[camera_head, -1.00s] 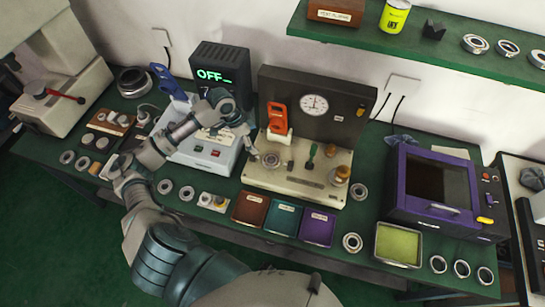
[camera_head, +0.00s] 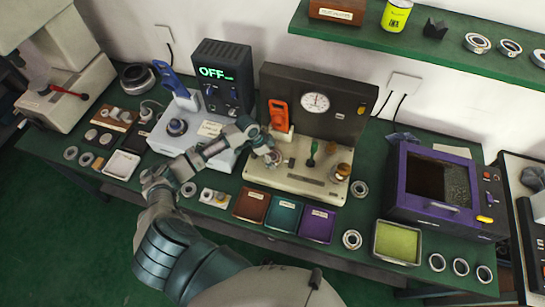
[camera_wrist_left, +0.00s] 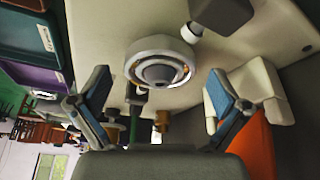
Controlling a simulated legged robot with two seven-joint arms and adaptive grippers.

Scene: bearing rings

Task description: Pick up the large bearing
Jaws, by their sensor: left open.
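A silver bearing ring (camera_wrist_left: 160,62) sits on the cream base of the gauge fixture, around a rounded grey centre. In the left wrist view it lies just beyond and between my fingertips, and I see no contact. In the head view the bearing (camera_head: 273,157) is partly hidden by my left gripper (camera_head: 266,146), which hangs right over it. My left gripper (camera_wrist_left: 160,95) is open and empty, with a blue-padded finger on each side. I cannot tell from its size alone whether this is the large bearing. My right gripper is not in view.
The fixture has a dark gauge panel (camera_head: 340,95), an orange handle (camera_head: 279,113) and brass knobs (camera_head: 343,171) close to the gripper. Three coloured trays (camera_head: 285,217) lie in front. A purple-framed box (camera_head: 445,185) stands right.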

